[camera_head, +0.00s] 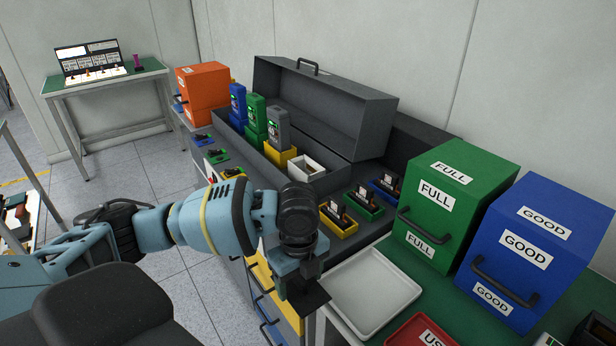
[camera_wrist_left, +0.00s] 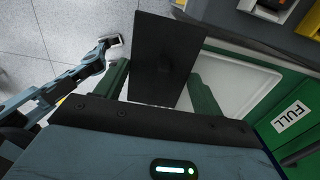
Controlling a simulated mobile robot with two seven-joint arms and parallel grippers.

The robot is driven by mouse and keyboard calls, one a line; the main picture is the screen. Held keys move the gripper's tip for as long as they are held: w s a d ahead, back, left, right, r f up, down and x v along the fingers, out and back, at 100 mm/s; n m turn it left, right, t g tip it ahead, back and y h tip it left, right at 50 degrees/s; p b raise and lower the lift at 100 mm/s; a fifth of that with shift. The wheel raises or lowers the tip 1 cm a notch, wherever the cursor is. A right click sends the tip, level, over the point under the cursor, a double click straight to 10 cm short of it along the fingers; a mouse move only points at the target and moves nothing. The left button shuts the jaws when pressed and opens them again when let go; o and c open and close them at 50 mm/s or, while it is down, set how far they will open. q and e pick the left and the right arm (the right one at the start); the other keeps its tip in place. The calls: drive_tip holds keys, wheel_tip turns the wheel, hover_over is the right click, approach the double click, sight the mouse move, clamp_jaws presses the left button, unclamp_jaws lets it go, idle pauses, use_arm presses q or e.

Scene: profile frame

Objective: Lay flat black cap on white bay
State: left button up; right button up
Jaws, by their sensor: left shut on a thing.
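The black cap (camera_head: 309,297) is a thin flat dark plate. My left gripper (camera_head: 303,280) is shut on it and holds it in the air beside the near left edge of a white tray (camera_head: 385,287). In the left wrist view, the cap (camera_wrist_left: 165,55) sticks out beyond the gripper and covers part of the tray (camera_wrist_left: 235,85). A small white open-topped bay (camera_head: 309,166) stands in the row by the grey toolbox, beyond my left wrist. It looks empty.
The green FULL box (camera_head: 455,205) and blue GOOD box (camera_head: 545,245) stand right of the tray. A red tray (camera_head: 418,330) is in front. Yellow (camera_head: 340,222) and green bins with dark parts lie between tray and toolbox (camera_head: 325,105). The white tray looks empty.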

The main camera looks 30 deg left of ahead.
idle(0.3)
use_arm(q)
drive_tip(key=n, duration=0.2)
drive_tip(key=d+r+n, duration=0.1)
drive_tip(key=n, duration=0.1)
drive_tip(key=s+d+r+n, duration=0.1)
drive_tip(key=n, duration=0.1)
drive_tip(key=shift+s, duration=0.1)
drive_tip(key=n, duration=0.1)
drive_tip(key=r+n, duration=0.1)
drive_tip(key=n, duration=0.1)
drive_tip(key=s+d+n, duration=0.1)
drive_tip(key=n, duration=0.1)
drive_tip(key=shift+s+r, duration=0.1)
drive_tip(key=shift+r, duration=0.15)
drive_tip(key=n, duration=0.2)
drive_tip(key=s+d+r+n, duration=0.1)
drive_tip(key=n, duration=0.3)
drive_tip(key=shift+s+d+r, duration=0.25)
drive_tip(key=shift+r, duration=0.15)
drive_tip(key=n, duration=0.1)
drive_tip(key=r+n, duration=0.1)
drive_tip(key=n, duration=0.1)
drive_tip(key=s+n, duration=0.1)
drive_tip(key=n, duration=0.1)
drive_tip(key=shift+s+d+r, duration=0.1)
drive_tip(key=shift+d+r, duration=0.05)
drive_tip(key=shift+d, duration=0.2)
